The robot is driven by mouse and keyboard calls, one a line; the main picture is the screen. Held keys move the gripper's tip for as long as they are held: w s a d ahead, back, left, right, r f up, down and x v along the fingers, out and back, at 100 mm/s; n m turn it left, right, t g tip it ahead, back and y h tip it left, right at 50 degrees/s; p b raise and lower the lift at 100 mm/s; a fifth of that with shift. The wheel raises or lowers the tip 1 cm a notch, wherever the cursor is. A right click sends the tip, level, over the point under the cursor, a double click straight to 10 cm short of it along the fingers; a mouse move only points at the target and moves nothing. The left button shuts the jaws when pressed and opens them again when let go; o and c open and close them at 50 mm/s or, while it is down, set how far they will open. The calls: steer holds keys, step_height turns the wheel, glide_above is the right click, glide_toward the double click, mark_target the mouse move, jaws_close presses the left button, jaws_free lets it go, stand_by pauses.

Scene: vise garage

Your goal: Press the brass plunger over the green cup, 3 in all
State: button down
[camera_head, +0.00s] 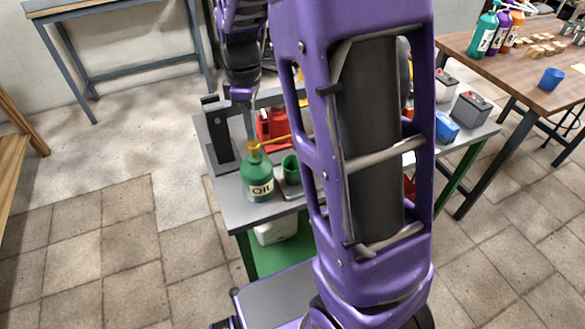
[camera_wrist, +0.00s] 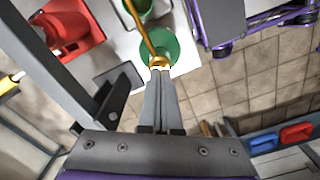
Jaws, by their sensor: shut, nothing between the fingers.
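The green oil bottle (camera_head: 258,186) stands upright near the front left of the grey bench. Its brass plunger (camera_head: 254,149) sits on top, with a long brass spout reaching right toward the green cup (camera_head: 290,168). My gripper (camera_head: 250,130) points down just above the plunger, its fingers together and empty. In the wrist view the fingertips (camera_wrist: 159,72) are at the brass plunger head (camera_wrist: 158,62), with the green bottle (camera_wrist: 172,48) below. I cannot tell whether they touch it. The green cup (camera_wrist: 145,7) is partly cut off at the top edge there.
A dark upright frame (camera_head: 219,135) stands left of the bottle, close to my gripper. Batteries (camera_head: 470,108) stand on the bench's right end. A wooden table (camera_head: 540,83) with bottles and a blue cup is at right.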

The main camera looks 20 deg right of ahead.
mark_target(253, 144)
steer(key=shift+f, duration=0.1)
stand_by(0.4)
steer(key=shift+f+b, duration=0.9)
steer(key=shift+f, duration=0.5)
steer(key=shift+r+p, duration=1.2)
steer(key=shift+r, duration=0.3)
steer(key=shift+f, duration=0.15)
steer(key=shift+f+b, duration=0.95)
steer(key=shift+f, duration=0.4)
steer(key=shift+r, duration=0.1)
steer(key=shift+r+p, duration=1.15)
steer(key=shift+r, duration=0.25)
